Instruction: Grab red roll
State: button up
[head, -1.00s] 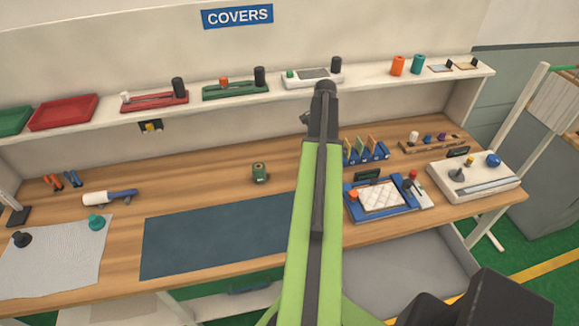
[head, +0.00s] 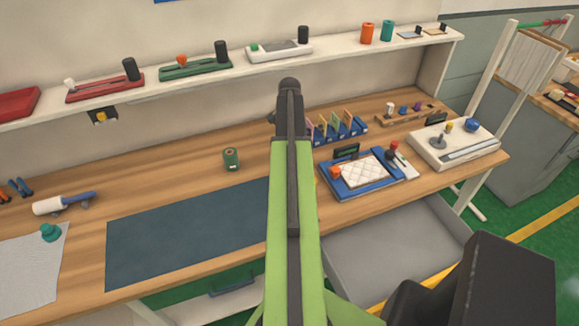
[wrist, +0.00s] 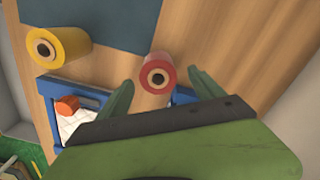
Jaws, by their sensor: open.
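A red roll (wrist: 158,73) with a brown core and dark hole shows in the wrist view, standing end-on toward the camera. My gripper (wrist: 160,80) is open, with one green finger to each side of the red roll; I see no finger touching it. How deep the fingers reach beside it is hard to tell. In the head view my green arm covers the gripper and the red roll.
A yellow roll (wrist: 60,47) stands left of the red one. A blue tray (head: 375,185) with a white quilted pad and an orange-red knob is close by. A dark mat (head: 185,235) and a green roll (head: 231,159) are on the wooden bench.

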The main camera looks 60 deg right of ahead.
jog(key=shift+f, duration=0.3)
jog(key=f+b, duration=0.5)
jog(key=shift+s+a+f, duration=0.2)
jog(key=shift+r, duration=0.15)
jog(key=shift+c, duration=0.5)
grip_shut()
